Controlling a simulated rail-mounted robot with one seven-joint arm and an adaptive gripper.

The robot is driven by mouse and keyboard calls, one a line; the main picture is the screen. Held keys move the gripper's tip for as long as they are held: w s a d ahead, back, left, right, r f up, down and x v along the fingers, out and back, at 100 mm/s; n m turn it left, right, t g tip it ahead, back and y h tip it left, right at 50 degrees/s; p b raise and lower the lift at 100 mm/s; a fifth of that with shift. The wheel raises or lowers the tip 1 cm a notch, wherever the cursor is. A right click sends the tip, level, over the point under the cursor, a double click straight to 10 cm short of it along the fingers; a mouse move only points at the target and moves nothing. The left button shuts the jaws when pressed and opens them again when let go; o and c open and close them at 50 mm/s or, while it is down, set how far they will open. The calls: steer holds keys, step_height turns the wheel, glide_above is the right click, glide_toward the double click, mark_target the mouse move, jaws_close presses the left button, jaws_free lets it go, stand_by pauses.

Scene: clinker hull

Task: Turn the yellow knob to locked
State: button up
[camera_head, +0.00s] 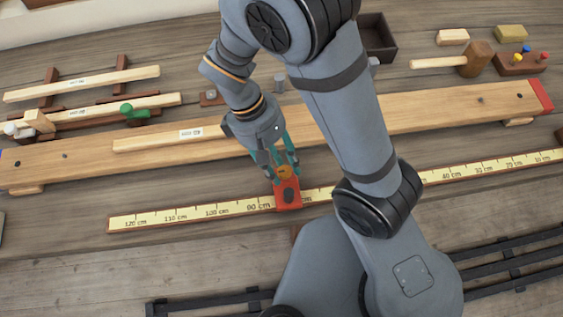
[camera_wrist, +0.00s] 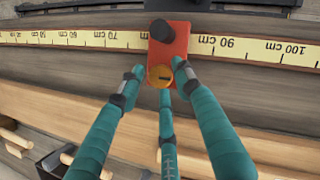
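The yellow knob (camera_wrist: 160,76) is round and orange-yellow with a dark slot. It sits at one end of a red block (camera_wrist: 178,40) that straddles the ruler, with a dark round knob (camera_wrist: 161,31) at its other end. In the head view the yellow knob (camera_head: 284,172) is at the upper end of the red block (camera_head: 288,204). My gripper (camera_wrist: 158,80) has three teal fingers spread around the yellow knob. A gap shows between the left fingertip and the knob; the right fingertip is close beside it, and I cannot tell whether it touches.
The yellow ruler (camera_head: 165,219) runs across the table under the red block. A long wooden plank (camera_head: 75,155) lies behind it. A mallet (camera_head: 475,60), a dark open box (camera_head: 377,37) and a green clamp (camera_head: 134,112) lie farther back. Dark rails (camera_head: 205,302) run along the front.

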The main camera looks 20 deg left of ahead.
jaws_close()
steer(key=shift+m, duration=0.4)
steer(key=m+b, duration=0.1)
steer(key=m+g, duration=0.1)
steer(key=m, duration=0.1)
steer(key=shift+w+d+f+m+g+y+b, duration=0.1)
steer(key=shift+w+m+g+y+b, duration=0.05)
steer(key=shift+m+g+y+b, duration=0.2)
steer(key=m+b, duration=0.1)
steer(key=m, duration=0.1)
steer(key=m+g+y+b, duration=0.1)
steer(key=m, duration=0.1)
steer(key=shift+w+d+m, duration=0.15)
steer(key=shift+m, duration=0.1)
steer(key=m+y+b, duration=0.1)
steer(key=m, duration=0.1)
steer(key=m+y+b, duration=0.1)
steer(key=m, duration=0.1)
steer(key=shift+d+g+b, duration=0.15)
steer(key=shift+g+b, duration=0.2)
steer(key=shift+d+m+y+b, duration=0.1)
steer(key=shift+m+y+b, duration=0.6)
steer(key=shift+m, duration=1.1)
